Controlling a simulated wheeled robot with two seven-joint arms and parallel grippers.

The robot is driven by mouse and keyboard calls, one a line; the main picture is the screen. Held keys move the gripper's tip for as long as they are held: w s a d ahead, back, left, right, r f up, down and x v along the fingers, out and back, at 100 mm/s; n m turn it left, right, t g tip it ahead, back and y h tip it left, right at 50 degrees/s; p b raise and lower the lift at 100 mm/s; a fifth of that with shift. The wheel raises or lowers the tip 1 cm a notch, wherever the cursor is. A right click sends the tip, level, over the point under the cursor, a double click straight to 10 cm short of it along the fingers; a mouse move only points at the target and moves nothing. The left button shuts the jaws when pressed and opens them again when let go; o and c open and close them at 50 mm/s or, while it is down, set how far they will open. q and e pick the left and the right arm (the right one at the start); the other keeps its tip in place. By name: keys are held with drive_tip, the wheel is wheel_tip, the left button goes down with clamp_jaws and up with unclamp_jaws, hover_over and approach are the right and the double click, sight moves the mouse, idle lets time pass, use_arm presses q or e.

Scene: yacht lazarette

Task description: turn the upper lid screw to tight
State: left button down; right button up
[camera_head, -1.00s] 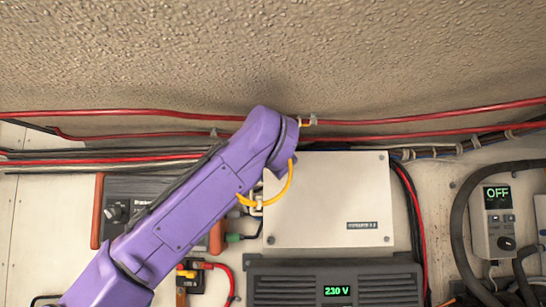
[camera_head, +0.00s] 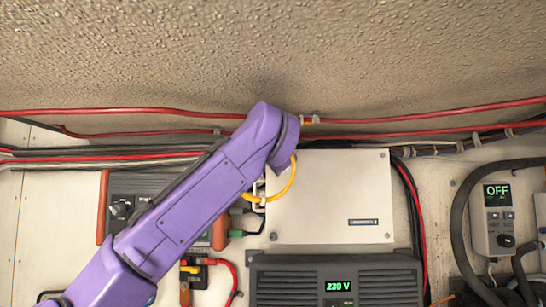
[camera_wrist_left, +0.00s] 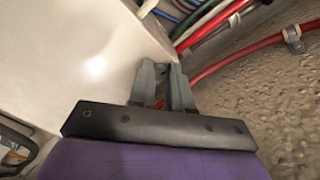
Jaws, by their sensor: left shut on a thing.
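The pale junction box lid (camera_head: 335,205) is on the back wall, with screws visible at its lower left, lower right and upper right corners. My left arm covers its upper left corner. My left gripper is hidden there in the head view. In the left wrist view, my left gripper (camera_wrist_left: 163,70) has its two grey fingers close together at the edge of the pale lid (camera_wrist_left: 85,60). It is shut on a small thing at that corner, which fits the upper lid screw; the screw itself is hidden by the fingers. My right gripper is out of view.
Red cables (camera_head: 420,115) run along the textured overhang just above the box. A dark unit reading 230 V (camera_head: 290,288) is below it. A grey controller reading OFF (camera_head: 492,235) is at the right. A dark orange-edged unit (camera_head: 122,208) is partly behind my arm.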

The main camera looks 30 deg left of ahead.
use_arm(q)
drive_tip(key=shift+m, duration=8.2)
drive_tip(key=c, duration=1.1)
unclamp_jaws()
drive_tip(key=shift+o, duration=0.2)
drive_tip(key=shift+s, duration=0.1)
drive_tip(key=b+v, duration=0.5)
drive_tip(key=v, duration=0.5)
drive_tip(key=shift+d, duration=0.2)
